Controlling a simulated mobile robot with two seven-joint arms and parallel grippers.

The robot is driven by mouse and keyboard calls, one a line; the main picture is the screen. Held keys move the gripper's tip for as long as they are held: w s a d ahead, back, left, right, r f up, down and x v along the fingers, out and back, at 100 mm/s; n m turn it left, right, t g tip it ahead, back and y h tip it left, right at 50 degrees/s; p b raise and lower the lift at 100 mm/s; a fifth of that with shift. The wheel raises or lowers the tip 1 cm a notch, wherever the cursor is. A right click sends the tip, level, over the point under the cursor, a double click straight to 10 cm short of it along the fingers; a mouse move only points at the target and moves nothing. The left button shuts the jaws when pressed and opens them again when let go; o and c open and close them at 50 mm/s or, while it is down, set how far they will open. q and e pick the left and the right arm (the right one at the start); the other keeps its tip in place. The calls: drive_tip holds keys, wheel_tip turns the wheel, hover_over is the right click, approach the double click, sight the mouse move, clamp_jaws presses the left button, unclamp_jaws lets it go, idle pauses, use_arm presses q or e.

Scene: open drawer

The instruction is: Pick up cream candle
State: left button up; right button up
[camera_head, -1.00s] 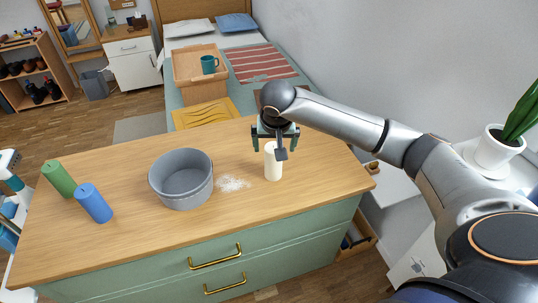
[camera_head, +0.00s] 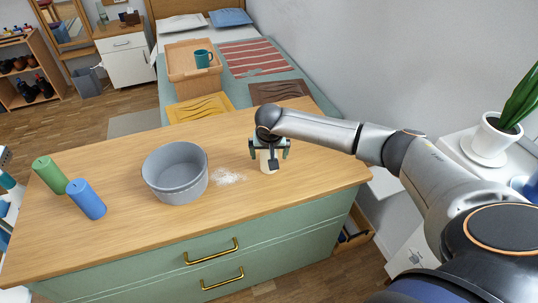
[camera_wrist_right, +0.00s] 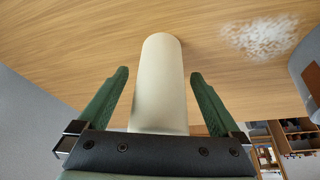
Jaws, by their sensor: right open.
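The cream candle (camera_head: 268,163) stands upright on the wooden top of the green dresser, its upper part hidden by my right gripper in the head view. My right gripper (camera_head: 270,153) is over the candle from above, with its fingers on either side. In the right wrist view the candle (camera_wrist_right: 160,85) lies between the two green fingers of the right gripper (camera_wrist_right: 160,88), with a gap on each side. The gripper is open. My left gripper does not show clearly; only a bit of what may be that arm is at the left edge.
A grey pot (camera_head: 176,173) stands left of the candle, with a white powder patch (camera_head: 228,177) between them. A green candle (camera_head: 49,175) and a blue candle (camera_head: 87,199) stand at the left. The dresser top (camera_head: 130,150) is clear behind the pot.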

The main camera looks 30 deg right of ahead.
clamp_jaws()
idle(0.9)
